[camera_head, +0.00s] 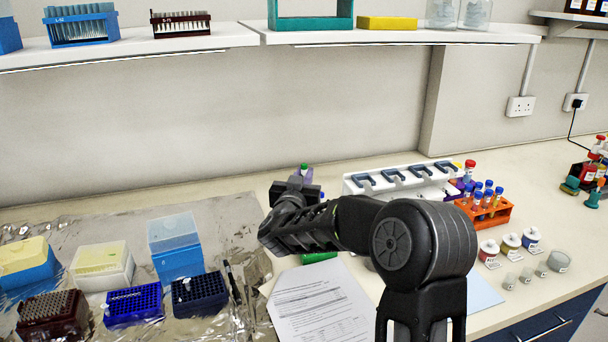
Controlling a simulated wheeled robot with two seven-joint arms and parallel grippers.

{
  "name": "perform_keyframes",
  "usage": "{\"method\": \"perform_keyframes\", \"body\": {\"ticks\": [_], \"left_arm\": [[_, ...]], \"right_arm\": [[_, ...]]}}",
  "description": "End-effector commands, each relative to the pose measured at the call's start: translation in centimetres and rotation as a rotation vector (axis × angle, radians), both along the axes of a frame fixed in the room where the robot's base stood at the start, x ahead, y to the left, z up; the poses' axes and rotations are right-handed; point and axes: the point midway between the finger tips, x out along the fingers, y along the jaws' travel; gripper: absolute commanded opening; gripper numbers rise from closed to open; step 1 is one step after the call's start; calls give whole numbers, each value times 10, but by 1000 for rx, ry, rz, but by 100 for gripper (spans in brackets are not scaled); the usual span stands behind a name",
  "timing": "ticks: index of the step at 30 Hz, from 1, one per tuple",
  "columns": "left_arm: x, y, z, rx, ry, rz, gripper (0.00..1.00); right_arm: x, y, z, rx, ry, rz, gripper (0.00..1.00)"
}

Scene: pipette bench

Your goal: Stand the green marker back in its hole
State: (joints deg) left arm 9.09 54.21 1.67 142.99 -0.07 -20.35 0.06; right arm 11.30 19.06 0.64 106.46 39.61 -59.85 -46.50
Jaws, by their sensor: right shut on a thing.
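The green marker (304,166) shows only as a small green end just above and beyond my right gripper (296,187). The gripper is shut on it, and its body is mostly hidden behind the fingers and wrist. A purple piece shows right beside the green end, and a small blue piece shows to the right of the fingers. A green object (319,258) on the bench shows partly below my right forearm; my arm hides the rest. I cannot make out the marker's hole. My left gripper is not in view.
A white pipette stand (354,186) is behind my arm, with an orange tube rack (494,216) to its right. A printed sheet (318,302) lies in front. Tip boxes, including a tall blue one (178,262), stand on foil at left. A shelf (230,37) runs above.

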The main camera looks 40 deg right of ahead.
Motion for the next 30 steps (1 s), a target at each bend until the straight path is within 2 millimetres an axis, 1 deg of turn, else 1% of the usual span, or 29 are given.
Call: {"method": "perform_keyframes", "body": {"ticks": [1, 3, 9, 30], "left_arm": [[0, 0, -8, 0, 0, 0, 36], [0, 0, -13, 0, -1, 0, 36], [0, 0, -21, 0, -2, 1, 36], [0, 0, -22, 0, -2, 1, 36]], "right_arm": [[0, 0, -10, 1, 1, 0, 0], [0, 0, -16, 1, 1, 1, 0], [0, 0, -26, 1, 1, 1, 0], [-1, 1, -28, 0, 0, 0, 0]]}}
